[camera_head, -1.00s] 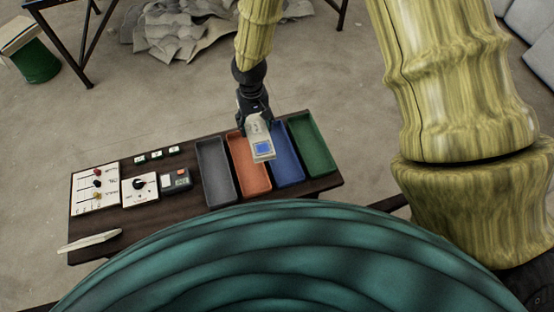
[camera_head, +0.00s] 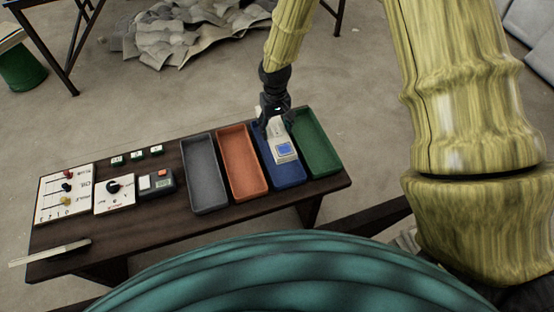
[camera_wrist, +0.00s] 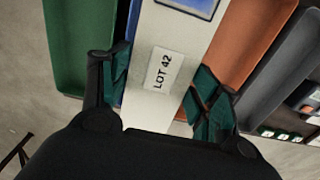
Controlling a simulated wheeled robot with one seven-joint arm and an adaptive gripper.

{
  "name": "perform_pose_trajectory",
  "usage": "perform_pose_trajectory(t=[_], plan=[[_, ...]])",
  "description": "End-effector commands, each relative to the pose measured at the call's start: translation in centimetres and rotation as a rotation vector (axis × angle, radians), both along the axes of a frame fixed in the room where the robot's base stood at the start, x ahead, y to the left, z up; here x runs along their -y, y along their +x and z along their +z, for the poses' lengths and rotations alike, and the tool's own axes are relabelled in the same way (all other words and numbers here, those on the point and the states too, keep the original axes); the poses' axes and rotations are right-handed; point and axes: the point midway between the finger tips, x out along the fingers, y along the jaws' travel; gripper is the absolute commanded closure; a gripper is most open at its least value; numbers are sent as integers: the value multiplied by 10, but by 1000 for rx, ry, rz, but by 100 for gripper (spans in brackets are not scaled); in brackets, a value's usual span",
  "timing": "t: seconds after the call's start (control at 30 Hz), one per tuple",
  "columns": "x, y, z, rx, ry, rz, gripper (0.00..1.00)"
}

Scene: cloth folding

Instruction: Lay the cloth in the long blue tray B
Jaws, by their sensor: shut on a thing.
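The cloth (camera_head: 279,133) is a pale strip with a blue square patch. In the wrist view the cloth (camera_wrist: 158,50) carries a "LOT 42" label. My gripper (camera_head: 274,112) is shut on the cloth at its far end, and the teal fingers of my gripper (camera_wrist: 163,95) sit on both sides of it in the wrist view. The cloth hangs over the long blue tray (camera_head: 290,175) and hides much of its inside. I cannot tell whether the cloth touches the tray floor.
A green tray (camera_head: 318,150) lies right of the blue tray. An orange tray (camera_head: 243,165) and a grey tray (camera_head: 204,175) lie to its left. Switch panels (camera_head: 66,194) and a small device (camera_head: 156,186) stand further left on the dark table (camera_head: 180,234). A pale flat object (camera_head: 50,253) lies at the front left.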

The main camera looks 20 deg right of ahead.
Motion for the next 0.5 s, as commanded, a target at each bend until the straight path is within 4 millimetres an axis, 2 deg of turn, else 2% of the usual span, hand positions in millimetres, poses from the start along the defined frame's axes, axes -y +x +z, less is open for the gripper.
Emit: perform_pose_trajectory(t=[0.23, 0.5], plan=[[5, 2, -20, -2, 1, 2, 64], [6, 2, -60, -2, 1, 1, 64]])
